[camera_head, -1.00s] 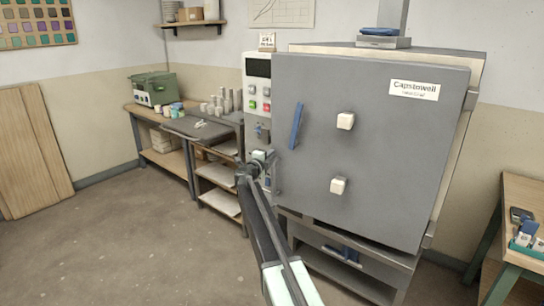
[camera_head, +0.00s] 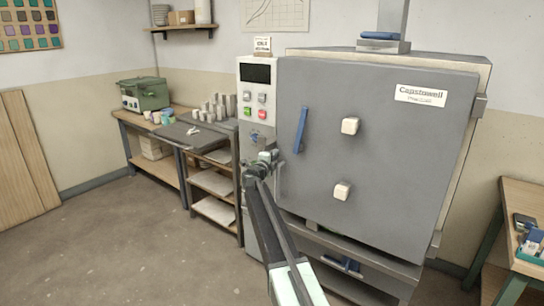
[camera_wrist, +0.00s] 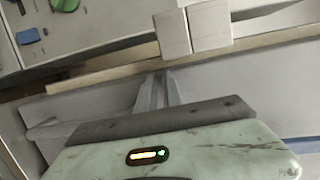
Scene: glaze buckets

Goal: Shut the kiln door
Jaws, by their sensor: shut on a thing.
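The kiln door (camera_head: 385,130) is a large grey panel with a blue upright handle (camera_head: 300,129) and two white plugs. It is hinged at the right. It stands a little off the kiln's pale body (camera_head: 459,165), whose rim shows along the top and right. My gripper (camera_head: 260,165) is at the door's left edge, below and left of the handle, in front of the control panel (camera_head: 256,108). In the wrist view the pale fingertips (camera_wrist: 190,32) are close together beside a beige strip. The gripper appears shut on the door's edge, but the contact is hard to see.
A shelf rack (camera_head: 212,185) and a bench (camera_head: 155,125) with a green machine (camera_head: 145,93) stand left of the kiln. A wooden table (camera_head: 532,210) with small items is at the right. The floor (camera_head: 130,240) at front left is clear.

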